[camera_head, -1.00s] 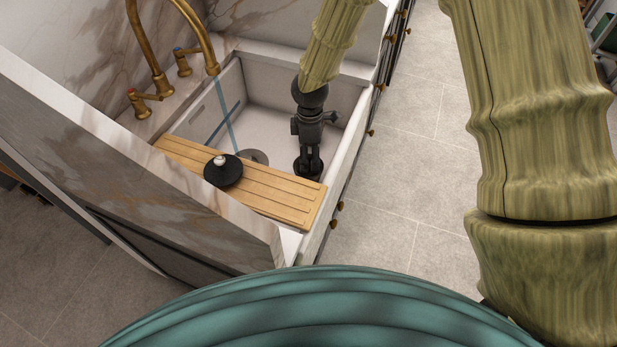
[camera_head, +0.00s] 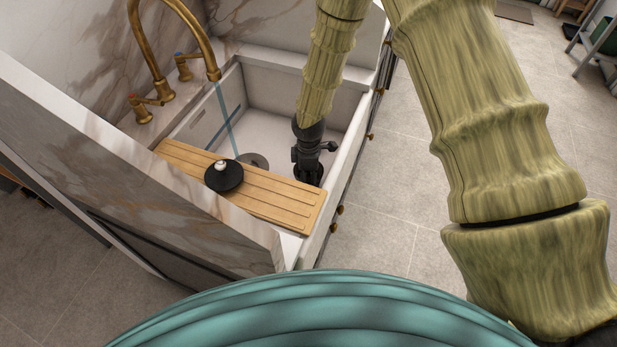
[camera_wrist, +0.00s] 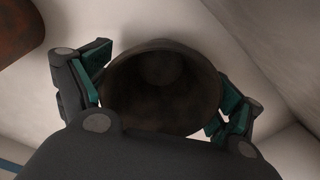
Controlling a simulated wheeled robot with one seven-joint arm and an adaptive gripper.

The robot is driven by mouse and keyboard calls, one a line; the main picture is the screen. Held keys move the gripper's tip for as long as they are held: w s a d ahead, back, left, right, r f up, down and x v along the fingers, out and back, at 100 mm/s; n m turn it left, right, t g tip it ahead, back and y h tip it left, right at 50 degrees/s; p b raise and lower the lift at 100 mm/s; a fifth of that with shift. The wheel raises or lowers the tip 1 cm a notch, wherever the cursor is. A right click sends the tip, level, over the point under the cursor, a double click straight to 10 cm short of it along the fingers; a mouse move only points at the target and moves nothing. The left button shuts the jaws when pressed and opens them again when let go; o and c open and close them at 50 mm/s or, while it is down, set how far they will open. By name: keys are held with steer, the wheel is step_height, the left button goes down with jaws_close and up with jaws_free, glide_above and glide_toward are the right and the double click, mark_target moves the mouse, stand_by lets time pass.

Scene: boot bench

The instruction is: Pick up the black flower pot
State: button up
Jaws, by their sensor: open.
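The black flower pot (camera_wrist: 162,88) shows in the wrist view as a dark round mouth seen from above, its inside in shadow. My gripper (camera_wrist: 165,98) is open, with one green-padded finger on each side of the pot's rim. The fingers look close to the rim, but I cannot tell whether they touch. In the head view my gripper (camera_head: 308,168) points down inside the white sink, near its right wall. The dark shapes of gripper and pot run together there, so the pot is hard to make out.
The white sink (camera_head: 270,100) has walls close around my gripper. A wooden board (camera_head: 280,201) lies across its near side, bearing a black disc with a white knob (camera_head: 224,175). A brass faucet (camera_head: 150,60) stands at the left, its blue stream falling into the sink.

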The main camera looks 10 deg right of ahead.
steer(key=shift+f, duration=0.5)
steer(key=shift+c, duration=0.2)
steer(key=c, duration=0.9)
